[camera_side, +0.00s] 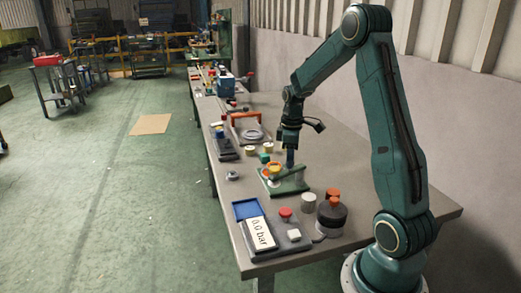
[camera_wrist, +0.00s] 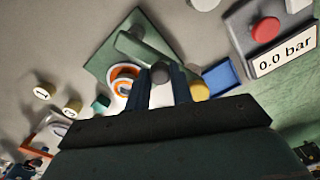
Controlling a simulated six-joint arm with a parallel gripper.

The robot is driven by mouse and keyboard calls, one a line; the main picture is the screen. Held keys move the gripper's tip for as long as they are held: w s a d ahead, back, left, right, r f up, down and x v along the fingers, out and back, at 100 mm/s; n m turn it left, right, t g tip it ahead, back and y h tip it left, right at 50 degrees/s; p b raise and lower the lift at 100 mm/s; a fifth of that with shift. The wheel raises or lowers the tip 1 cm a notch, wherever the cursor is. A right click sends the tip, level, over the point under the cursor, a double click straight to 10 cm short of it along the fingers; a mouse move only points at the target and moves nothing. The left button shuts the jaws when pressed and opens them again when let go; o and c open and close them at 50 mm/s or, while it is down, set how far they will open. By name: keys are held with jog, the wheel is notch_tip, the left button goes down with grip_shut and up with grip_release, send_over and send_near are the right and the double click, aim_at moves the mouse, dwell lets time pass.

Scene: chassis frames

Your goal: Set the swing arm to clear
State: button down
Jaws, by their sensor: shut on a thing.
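The swing arm (camera_wrist: 137,50) is a pale green bar on a square green base plate (camera_wrist: 107,62); the plate also shows on the bench in the side view (camera_side: 290,187). A dark grey knob (camera_wrist: 161,71) stands at the bar's near end. My gripper (camera_wrist: 160,78) points down over the plate with its fingers around this knob, shut on it; it shows in the side view too (camera_side: 289,160). An orange and white ring (camera_wrist: 122,76) lies beside the knob, partly behind a finger. A yellow knob (camera_wrist: 200,92) is just right of my fingers. The side view is too small to show the grip.
A pressure gauge box reading 0.0 bar (camera_side: 260,233) with a red button (camera_side: 286,213) stands near the bench front. A dark round pot (camera_side: 332,216) with an orange top is beside it. Behind the plate are small blocks and an orange-handled fixture (camera_side: 246,118).

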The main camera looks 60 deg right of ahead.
jog(key=shift+r, duration=0.1)
dwell(0.3)
jog(key=c, duration=1.2)
grip_release()
notch_tip(320, 180, up, 14)
jog(key=shift+a, duration=0.15)
